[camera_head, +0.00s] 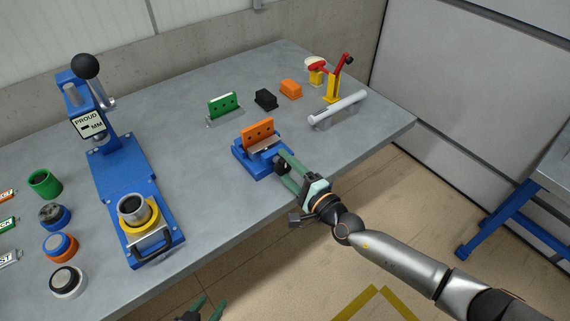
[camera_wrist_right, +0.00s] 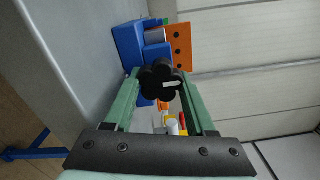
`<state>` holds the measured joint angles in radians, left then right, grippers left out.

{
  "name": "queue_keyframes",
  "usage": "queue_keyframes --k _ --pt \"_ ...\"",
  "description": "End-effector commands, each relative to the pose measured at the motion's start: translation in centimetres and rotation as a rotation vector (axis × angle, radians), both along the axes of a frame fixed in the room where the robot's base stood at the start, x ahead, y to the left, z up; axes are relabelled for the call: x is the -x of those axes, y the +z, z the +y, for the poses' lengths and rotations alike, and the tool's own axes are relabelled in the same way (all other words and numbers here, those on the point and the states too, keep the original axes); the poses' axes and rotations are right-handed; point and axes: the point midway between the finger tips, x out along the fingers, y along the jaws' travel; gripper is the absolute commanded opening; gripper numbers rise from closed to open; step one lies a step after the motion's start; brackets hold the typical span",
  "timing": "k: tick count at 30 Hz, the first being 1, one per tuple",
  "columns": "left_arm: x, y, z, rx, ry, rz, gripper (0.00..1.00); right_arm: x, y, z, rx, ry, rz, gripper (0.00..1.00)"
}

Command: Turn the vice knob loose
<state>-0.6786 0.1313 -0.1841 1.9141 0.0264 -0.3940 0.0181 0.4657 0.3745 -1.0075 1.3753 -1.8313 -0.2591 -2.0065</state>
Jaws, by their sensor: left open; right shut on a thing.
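The blue vice (camera_head: 250,165) sits at the front edge of the grey table with an orange block (camera_head: 258,134) upright in its jaws. It also shows in the right wrist view (camera_wrist_right: 128,44). The black lobed vice knob (camera_wrist_right: 160,82) has a pale pointer mark and lies between my right fingers; in the head view it is mostly hidden. My right gripper (camera_head: 283,164) is shut on the knob, reaching from the front of the table. My left gripper (camera_head: 208,309) is open and empty at the bottom edge of the head view, below the table's front edge.
A blue press (camera_head: 122,185) with a black ball handle stands to the left, near several round pots.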

Motion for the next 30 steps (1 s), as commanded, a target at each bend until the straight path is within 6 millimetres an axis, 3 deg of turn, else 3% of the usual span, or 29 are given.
queue_keyframes --k 13,14,22,30 --pt "0.0 0.03 0.01 0.0 0.0 0.0 0.5 -0.03 -0.07 -0.07 0.011 -0.002 -0.007 0.0" --pt "0.0 0.03 0.01 0.0 0.0 0.0 0.5 -0.03 -0.07 -0.07 0.011 -0.002 -0.007 0.57" --pt "0.0 0.03 0.01 0.0 0.0 0.0 0.5 -0.02 -0.03 -0.05 0.01 -0.001 -0.007 0.85" --pt "0.0 -0.01 0.01 0.0 0.0 0.0 0.5 0.03 -0.13 -0.01 0.006 0.001 -0.002 0.85"
